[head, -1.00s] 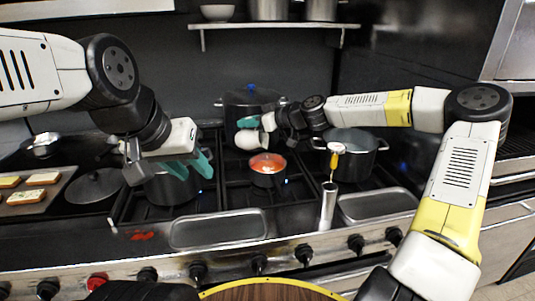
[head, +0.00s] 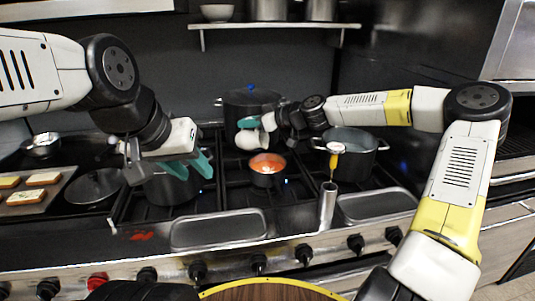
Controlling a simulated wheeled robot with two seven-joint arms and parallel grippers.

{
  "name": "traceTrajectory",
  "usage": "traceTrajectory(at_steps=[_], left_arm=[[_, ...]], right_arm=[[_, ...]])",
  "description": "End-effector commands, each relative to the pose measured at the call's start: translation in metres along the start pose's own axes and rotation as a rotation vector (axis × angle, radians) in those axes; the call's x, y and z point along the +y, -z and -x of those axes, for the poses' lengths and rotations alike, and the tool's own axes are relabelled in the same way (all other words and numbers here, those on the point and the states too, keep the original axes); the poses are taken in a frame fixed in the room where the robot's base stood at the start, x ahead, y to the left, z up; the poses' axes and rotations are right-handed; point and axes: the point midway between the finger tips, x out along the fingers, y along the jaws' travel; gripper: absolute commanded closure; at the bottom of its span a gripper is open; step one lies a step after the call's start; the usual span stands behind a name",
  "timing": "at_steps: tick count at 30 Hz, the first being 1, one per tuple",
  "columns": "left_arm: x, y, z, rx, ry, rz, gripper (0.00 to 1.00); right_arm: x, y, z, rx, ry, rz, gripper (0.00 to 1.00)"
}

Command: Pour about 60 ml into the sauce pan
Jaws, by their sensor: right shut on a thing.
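The sauce pan (head: 267,180) is a small dark pot on the middle of the stove. Orange-red sauce with a pale spot near its middle shows inside it. My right gripper (head: 255,123), with teal fingertips, is shut on a white jug (head: 250,140). It holds the jug tilted above and slightly left of the sauce pan, apart from it. The jug's contents are hidden, and I cannot make out a clear stream. My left gripper (head: 191,165) is open and empty, in front of a dark pot (head: 166,190) on the left.
A large lidded pot (head: 237,108) stands behind the jug. An open two-handled pot (head: 365,146) stands right of the sauce pan. A metal cylinder holding a yellow-handled utensil (head: 327,207) stands at the front. Shallow trays (head: 218,243) lie along the front edge.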

Motion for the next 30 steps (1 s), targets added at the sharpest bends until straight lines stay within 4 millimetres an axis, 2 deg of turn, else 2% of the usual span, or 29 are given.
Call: traceTrajectory(at_steps=[8, 13, 30], left_arm=[[0.0, 0.0, 0.0, 0.0, 0.0, 0.0, 0.64], [0.0, 0.0, 0.0, 0.0, 0.0, 0.0, 0.64], [0.0, 0.0, 0.0, 0.0, 0.0, 0.0, 0.64]], right_arm=[[-0.001, -0.001, -0.007, -0.063, 0.001, 0.006, 1.0], [-0.001, -0.005, -0.015, -0.156, -0.001, 0.009, 1.0], [-0.001, 0.002, -0.028, -0.435, 0.002, 0.005, 1.0]])
